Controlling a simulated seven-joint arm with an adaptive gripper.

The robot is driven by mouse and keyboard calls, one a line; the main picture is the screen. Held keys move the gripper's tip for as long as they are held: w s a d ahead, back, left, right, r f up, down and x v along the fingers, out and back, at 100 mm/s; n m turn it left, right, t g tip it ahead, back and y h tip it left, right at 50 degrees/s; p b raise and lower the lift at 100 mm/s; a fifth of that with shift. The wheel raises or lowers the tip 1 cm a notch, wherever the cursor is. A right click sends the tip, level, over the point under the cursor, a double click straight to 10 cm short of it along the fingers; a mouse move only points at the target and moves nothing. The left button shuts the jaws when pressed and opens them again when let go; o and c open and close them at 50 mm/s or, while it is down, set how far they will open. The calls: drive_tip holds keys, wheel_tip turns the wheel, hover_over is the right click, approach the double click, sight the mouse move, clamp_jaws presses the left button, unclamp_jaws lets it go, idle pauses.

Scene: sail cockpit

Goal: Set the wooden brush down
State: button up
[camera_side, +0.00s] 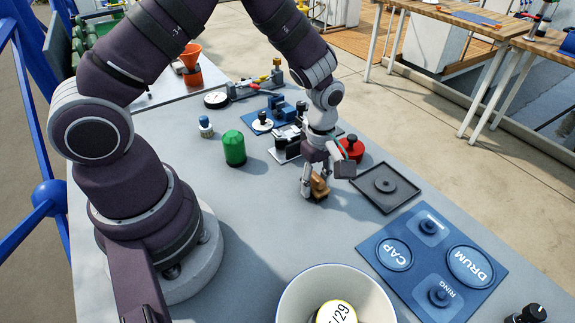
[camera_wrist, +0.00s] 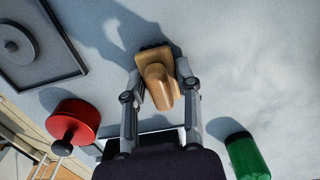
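The wooden brush (camera_side: 320,186) is a light brown block with a raised rounded grip. It is at the grey table's surface or very close to it; I cannot tell whether it touches. My gripper (camera_side: 314,187) points down over it, with a finger on either side. In the wrist view the brush (camera_wrist: 158,78) sits between the two fingertips (camera_wrist: 160,76), which appear to press on its sides. Its underside is hidden.
A black tray (camera_side: 385,187) lies right of the brush, with a red knobbed part (camera_side: 351,148) behind. A green cylinder (camera_side: 234,148) stands to the left. A blue labelled mat (camera_side: 405,282) and white bin (camera_side: 290,303) are in front. Table around the brush is clear.

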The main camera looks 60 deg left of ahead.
sight(317, 176)
drive_tip(key=o, duration=0.5)
drive_tip(key=shift+c, duration=0.2)
drive_tip(key=shift+r, duration=0.1)
wheel_tip(317, 176, up, 12)
drive_tip(key=shift+f, duration=0.2)
drive_tip(key=s+a+r+m+t, duration=0.2)
drive_tip(key=s+r+m+t, duration=0.3)
drive_tip(key=m, duration=1.3)
drive_tip(key=shift+s+r+t, duration=0.3)
drive_tip(key=shift+s+r, duration=1.65)
drive_tip(key=shift+s, duration=0.55)
drive_tip(key=shift+a, duration=0.1)
